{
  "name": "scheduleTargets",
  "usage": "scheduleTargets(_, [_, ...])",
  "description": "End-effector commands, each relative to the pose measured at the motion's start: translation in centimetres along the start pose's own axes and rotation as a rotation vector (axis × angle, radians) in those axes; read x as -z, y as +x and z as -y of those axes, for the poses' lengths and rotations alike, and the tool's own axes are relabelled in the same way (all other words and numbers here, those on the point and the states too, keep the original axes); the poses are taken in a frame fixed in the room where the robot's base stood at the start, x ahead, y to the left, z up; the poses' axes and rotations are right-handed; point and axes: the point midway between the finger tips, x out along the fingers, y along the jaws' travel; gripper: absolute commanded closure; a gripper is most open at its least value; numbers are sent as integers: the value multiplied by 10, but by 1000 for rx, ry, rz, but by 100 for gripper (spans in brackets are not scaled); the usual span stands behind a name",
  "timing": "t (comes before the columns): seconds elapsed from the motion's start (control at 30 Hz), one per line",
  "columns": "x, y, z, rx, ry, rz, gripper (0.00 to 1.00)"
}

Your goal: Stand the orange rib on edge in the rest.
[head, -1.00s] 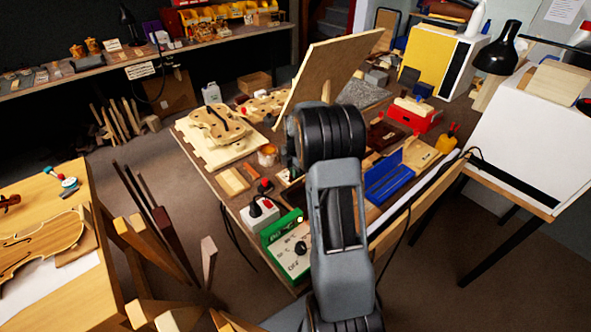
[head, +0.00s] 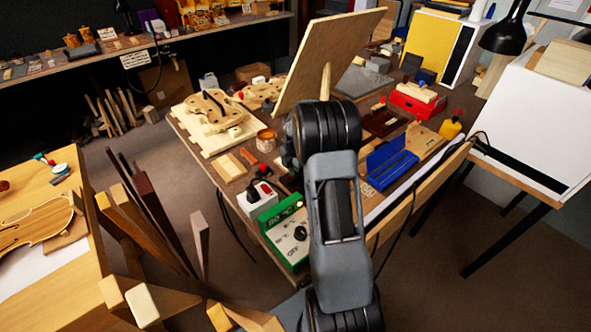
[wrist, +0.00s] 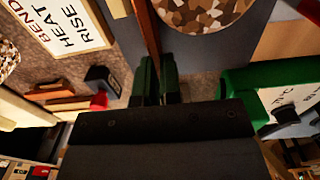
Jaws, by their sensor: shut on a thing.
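In the wrist view my gripper (wrist: 157,82) has dark green fingers close together. A thin orange-brown strip (wrist: 146,30), which looks like the orange rib, runs up from between them to the top edge. My gripper is shut on it. Its lower part is hidden by the fingers and gripper body. In the head view my own arm hides the gripper and the strip. I cannot pick out the rest with certainty in either view.
A tilted tan board (head: 330,60) stands behind my arm. A green control box (head: 290,235) is at the bench's near end, with an open blue case (head: 388,165) to the right. A violin body (head: 215,108) lies at left. A white sign (wrist: 65,28) shows in the wrist view.

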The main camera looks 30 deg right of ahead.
Motion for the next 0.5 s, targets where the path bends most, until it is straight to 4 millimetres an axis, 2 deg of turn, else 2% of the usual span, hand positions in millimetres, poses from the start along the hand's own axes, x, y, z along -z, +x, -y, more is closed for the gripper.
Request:
scheduleTargets(0.2, [0, 0, 0, 0, 0, 0, 100])
scheduleTargets(0.23, [0, 0, 0, 0, 0, 0, 92])
scheduleTargets(0.5, [0, 0, 0, 0, 0, 0, 66])
